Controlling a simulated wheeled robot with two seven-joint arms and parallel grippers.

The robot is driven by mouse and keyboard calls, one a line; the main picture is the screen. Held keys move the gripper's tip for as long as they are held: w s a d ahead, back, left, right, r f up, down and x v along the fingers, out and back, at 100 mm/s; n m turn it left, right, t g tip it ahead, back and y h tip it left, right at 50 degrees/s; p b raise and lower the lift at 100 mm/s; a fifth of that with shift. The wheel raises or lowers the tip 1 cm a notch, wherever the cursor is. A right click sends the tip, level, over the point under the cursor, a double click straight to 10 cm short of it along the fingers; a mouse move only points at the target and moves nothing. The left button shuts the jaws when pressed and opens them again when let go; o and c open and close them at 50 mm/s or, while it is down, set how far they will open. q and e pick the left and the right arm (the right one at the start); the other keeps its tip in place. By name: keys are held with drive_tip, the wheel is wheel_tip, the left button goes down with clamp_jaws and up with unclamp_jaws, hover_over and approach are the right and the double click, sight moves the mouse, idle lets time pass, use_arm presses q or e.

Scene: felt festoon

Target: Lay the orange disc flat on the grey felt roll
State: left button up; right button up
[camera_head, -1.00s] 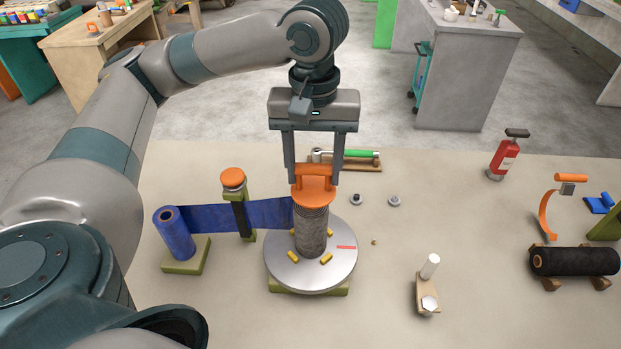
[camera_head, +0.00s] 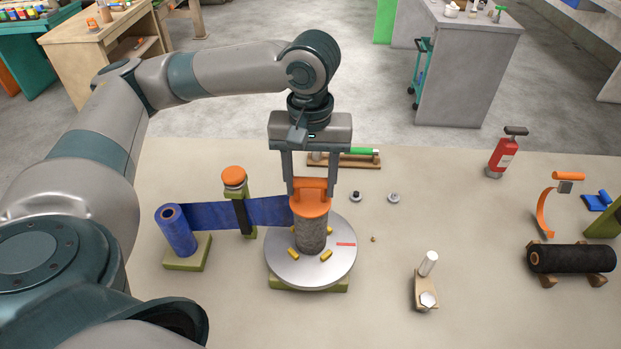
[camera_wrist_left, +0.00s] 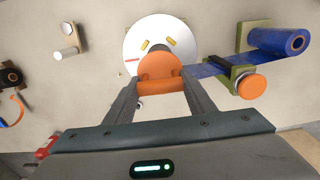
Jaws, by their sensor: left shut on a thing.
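The orange disc (camera_head: 311,207) has a raised orange handle bar on top. My left gripper (camera_head: 312,191) is shut on that handle from above. The disc looks level and covers the top of the grey felt roll (camera_head: 312,236), which stands upright on a round silver turntable (camera_head: 283,266). The disc appears to touch the roll's top, but I cannot tell if it bears on it. My right gripper is not in view.
A blue band (camera_head: 270,212) runs from a blue roll (camera_head: 176,234) past an orange-capped post (camera_head: 234,178) to the felt roll. A green-handled tool (camera_head: 362,151) lies behind the gripper. A black roll (camera_head: 573,259) lies at right.

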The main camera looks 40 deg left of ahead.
sight(311, 179)
use_arm(q)
drive_tip(key=o, duration=1)
drive_tip(key=shift+r, duration=0.1)
wheel_tip(311, 179, up, 12)
drive_tip(key=shift+f+b, duration=0.1)
drive_tip(key=shift+b, duration=0.55)
